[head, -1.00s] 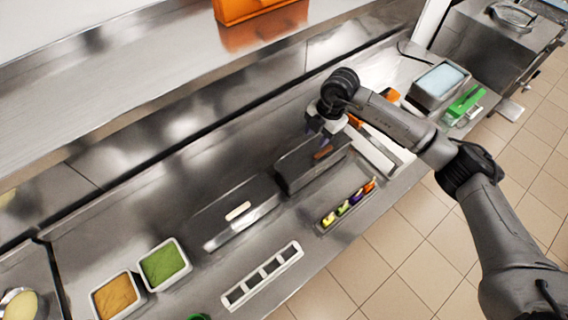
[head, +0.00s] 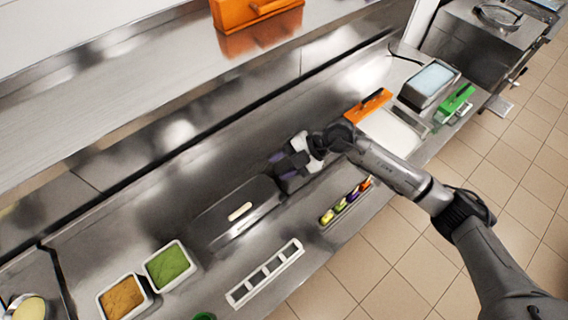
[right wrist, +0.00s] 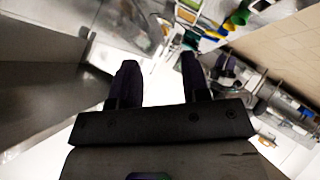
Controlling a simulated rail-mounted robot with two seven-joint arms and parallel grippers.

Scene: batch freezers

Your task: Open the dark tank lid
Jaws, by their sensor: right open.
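A dark grey lid (head: 222,218) with a pale cream handle (head: 239,211) lies closed on the left one of two tanks in the counter in the head view. The second tank (head: 312,184), just right of it, is mostly hidden by my right gripper (head: 279,166). Its lid and handle cannot be made out now. My right gripper is low over the left part of this second tank, with its fingers pointing left. In the right wrist view its two dark fingers (right wrist: 156,84) are apart with nothing between them. My left gripper is not in view.
Green (head: 168,263) and orange-brown (head: 121,298) tubs stand front left. A white slotted rack (head: 266,274) and a tray of coloured scoops (head: 346,203) lie along the front edge. A pale blue tub (head: 432,80) is at right. An orange box (head: 255,12) sits on the upper shelf.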

